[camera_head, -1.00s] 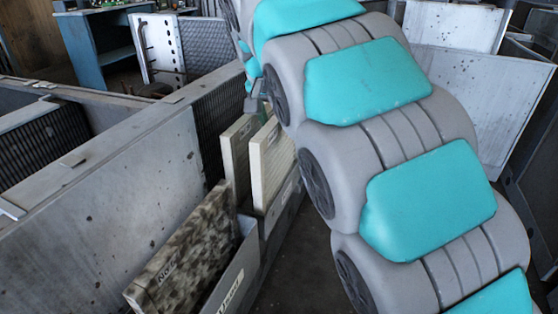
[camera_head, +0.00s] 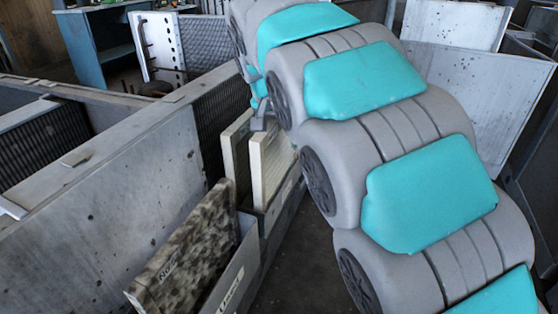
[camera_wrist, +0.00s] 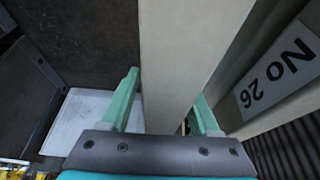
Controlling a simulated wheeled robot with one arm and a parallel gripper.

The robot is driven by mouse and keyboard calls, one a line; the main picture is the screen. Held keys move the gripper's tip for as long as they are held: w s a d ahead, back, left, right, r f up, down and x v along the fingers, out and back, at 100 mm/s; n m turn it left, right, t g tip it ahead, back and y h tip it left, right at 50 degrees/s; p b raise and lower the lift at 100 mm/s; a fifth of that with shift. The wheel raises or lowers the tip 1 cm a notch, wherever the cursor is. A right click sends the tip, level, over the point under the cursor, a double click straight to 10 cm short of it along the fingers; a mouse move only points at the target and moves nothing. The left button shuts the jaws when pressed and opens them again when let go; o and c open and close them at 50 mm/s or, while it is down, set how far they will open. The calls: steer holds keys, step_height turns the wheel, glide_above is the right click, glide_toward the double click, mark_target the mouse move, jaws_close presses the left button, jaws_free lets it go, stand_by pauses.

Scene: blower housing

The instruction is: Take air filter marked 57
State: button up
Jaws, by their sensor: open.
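Two pale filters stand upright in a grey bin: a left one (camera_head: 238,150) and a right one (camera_head: 274,170). In the wrist view, a pale filter panel (camera_wrist: 185,60) runs between my gripper's (camera_wrist: 167,108) two green fingers. The gripper is open, with one finger on each side of the panel; I cannot tell whether they touch it. The panel's own mark is hidden. Beside it on the right is a filter marked No 26 (camera_wrist: 277,78). In the head view my gripper (camera_head: 260,118) is partly hidden at the filters' top. No mark 57 is readable.
A dirty, mottled filter (camera_head: 190,255) leans in the near part of the bin, whose label (camera_head: 231,290) looks like "Used". A grey housing wall (camera_head: 120,200) runs along the left. Dark floor (camera_head: 305,270) lies to the right of the bin.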

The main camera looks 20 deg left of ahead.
steer(key=shift+c, duration=0.4)
jaws_close()
stand_by(1.2)
